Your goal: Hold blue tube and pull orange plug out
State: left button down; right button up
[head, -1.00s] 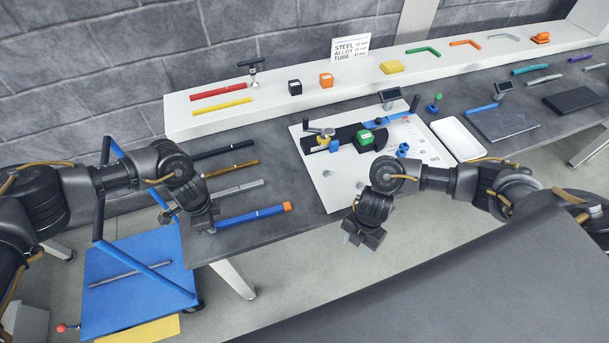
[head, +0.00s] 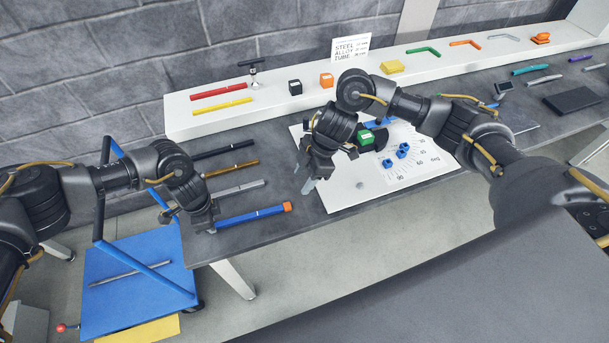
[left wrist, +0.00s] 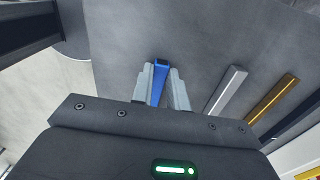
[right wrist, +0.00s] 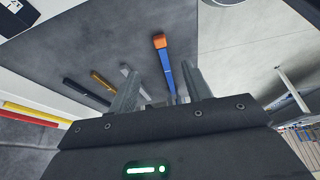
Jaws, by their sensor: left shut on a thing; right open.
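The blue tube (head: 250,216) lies along the front of the grey table, with the orange plug (head: 287,207) in its right end. My left gripper (head: 207,226) is shut on the tube's left end. The left wrist view shows the tube (left wrist: 159,82) between the fingers (left wrist: 161,88). My right gripper (head: 309,184) is open and empty, up and to the right of the plug, apart from it. In the right wrist view the plug (right wrist: 160,41) and tube (right wrist: 168,75) show beyond the open fingers (right wrist: 163,88).
Grey (head: 238,188), brown (head: 231,169) and black (head: 223,148) tubes lie behind the blue one. A white board (head: 345,200) with a green block (head: 364,139) and blue parts (head: 403,150) lies to the right, partly hidden by my right arm. A white shelf (head: 205,121) runs behind.

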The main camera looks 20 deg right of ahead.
aim_at(289, 204)
jog(key=x, duration=1.2)
jog(key=shift+f, duration=0.1)
jog(key=c, duration=1.1)
jog(key=shift+o, duration=0.2)
jog(key=shift+d, duration=0.15)
pick_arm(q)
jog(key=shift+a, duration=0.1)
pick_arm(e)
jog(key=shift+d, duration=0.1)
jog(key=shift+d, duration=1)
jog(key=v, duration=0.7)
jog(key=shift+r, duration=0.3)
